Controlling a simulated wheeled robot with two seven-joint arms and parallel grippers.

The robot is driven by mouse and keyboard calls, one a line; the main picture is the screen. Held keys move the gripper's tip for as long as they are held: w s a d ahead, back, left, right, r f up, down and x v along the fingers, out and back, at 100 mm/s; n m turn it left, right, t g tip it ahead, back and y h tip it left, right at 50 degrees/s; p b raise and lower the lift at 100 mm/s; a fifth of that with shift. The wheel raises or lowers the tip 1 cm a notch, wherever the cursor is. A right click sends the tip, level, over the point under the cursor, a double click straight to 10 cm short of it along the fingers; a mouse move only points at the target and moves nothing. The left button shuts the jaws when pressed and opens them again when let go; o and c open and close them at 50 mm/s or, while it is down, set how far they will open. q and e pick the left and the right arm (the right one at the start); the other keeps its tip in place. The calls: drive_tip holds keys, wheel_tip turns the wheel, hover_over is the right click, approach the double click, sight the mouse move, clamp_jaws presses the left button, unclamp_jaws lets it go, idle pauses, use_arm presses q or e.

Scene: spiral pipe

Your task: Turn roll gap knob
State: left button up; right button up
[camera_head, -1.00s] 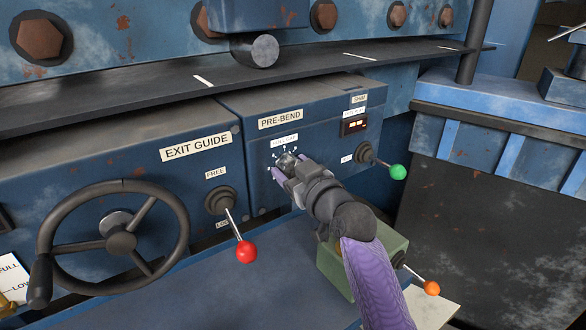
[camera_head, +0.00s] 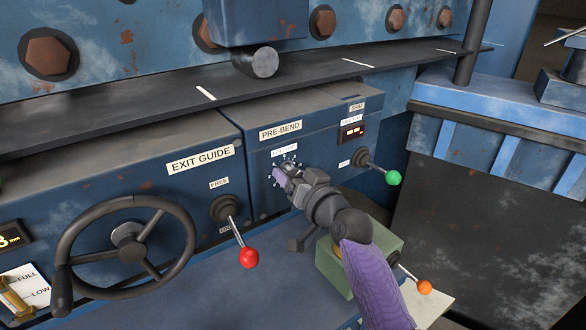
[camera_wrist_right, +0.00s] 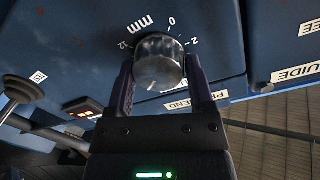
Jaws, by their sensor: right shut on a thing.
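The roll gap knob is a round silver metal knob (camera_wrist_right: 158,62) on the front of the blue PRE-BEND box (camera_head: 310,112). A dial scale with numbers and "mm" surrounds it in the right wrist view. My right gripper (camera_wrist_right: 160,80) is shut on the knob, one finger on each side of it. In the head view my right gripper (camera_head: 282,177) covers most of the knob, and only the tick marks around it show. My left gripper is not in view.
A green-ball lever (camera_head: 393,177) and a small lit display (camera_head: 352,132) are right of the knob. A red-ball lever (camera_head: 249,257) and a black handwheel (camera_head: 130,248) are to the left. An orange-ball lever (camera_head: 424,287) on a green box (camera_head: 335,268) sits below my right arm.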

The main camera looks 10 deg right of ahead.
drive_tip(key=m+p, duration=0.1)
drive_tip(key=m, duration=0.2)
drive_tip(key=shift+r, duration=0.1)
drive_tip(key=shift+d+m+p, duration=0.1)
drive_tip(key=shift+m+p, duration=0.5)
drive_tip(key=shift+m, duration=1)
drive_tip(key=o, duration=1.2)
drive_tip(key=shift+o, duration=0.2)
drive_tip(key=shift+g, duration=0.3)
drive_tip(key=v, duration=0.9)
drive_tip(key=shift+s+d, duration=0.2)
drive_tip(key=shift+s, duration=0.15)
